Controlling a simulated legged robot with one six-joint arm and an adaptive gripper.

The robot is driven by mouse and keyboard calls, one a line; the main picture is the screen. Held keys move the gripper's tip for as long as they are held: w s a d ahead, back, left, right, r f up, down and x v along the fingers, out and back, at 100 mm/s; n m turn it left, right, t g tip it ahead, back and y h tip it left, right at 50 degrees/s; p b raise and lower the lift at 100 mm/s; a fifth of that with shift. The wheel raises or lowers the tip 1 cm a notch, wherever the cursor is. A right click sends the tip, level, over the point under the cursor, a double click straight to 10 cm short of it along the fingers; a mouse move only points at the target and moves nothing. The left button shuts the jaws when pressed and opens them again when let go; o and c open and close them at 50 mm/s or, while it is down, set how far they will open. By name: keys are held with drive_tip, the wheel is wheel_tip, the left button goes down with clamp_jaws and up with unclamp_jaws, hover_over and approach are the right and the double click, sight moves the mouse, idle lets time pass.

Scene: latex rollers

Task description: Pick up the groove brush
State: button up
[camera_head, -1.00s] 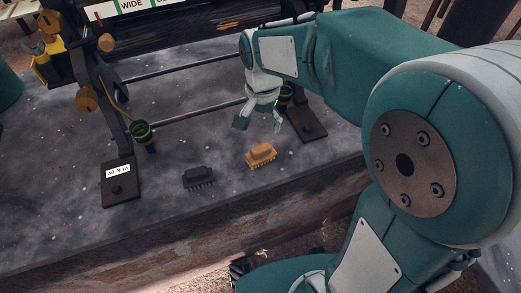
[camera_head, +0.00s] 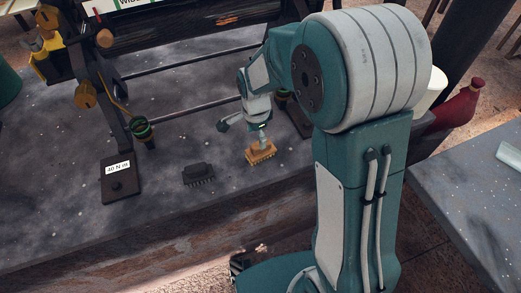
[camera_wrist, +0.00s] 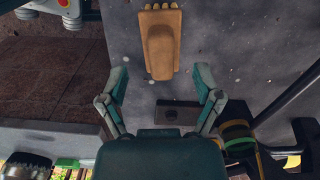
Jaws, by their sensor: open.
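Two brushes lie on the speckled grey bench, and I cannot tell which is called the groove brush. The orange-tan brush (camera_head: 262,153) has bristles along its front edge; it also shows in the wrist view (camera_wrist: 160,45). The dark brush (camera_head: 198,174) lies to its left. My gripper (camera_head: 243,135) is open at the far side of the orange brush. One finger overlaps that brush's back edge in the head view; contact is unclear. In the wrist view my empty gripper (camera_wrist: 160,78) has the brush ahead, centred between the spread fingertips.
A roller frame stands behind, with a labelled foot plate (camera_head: 121,180) at left and thin horizontal rods (camera_head: 190,113). Its right foot stands close to my gripper. Bare bench (camera_head: 60,225) lies at front left. A red bottle (camera_head: 458,107) stands at right.

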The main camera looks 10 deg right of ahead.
sight(256, 145)
wheel_tip(256, 145, down, 5)
drive_tip(key=shift+a+f, duration=0.1)
clamp_jaws()
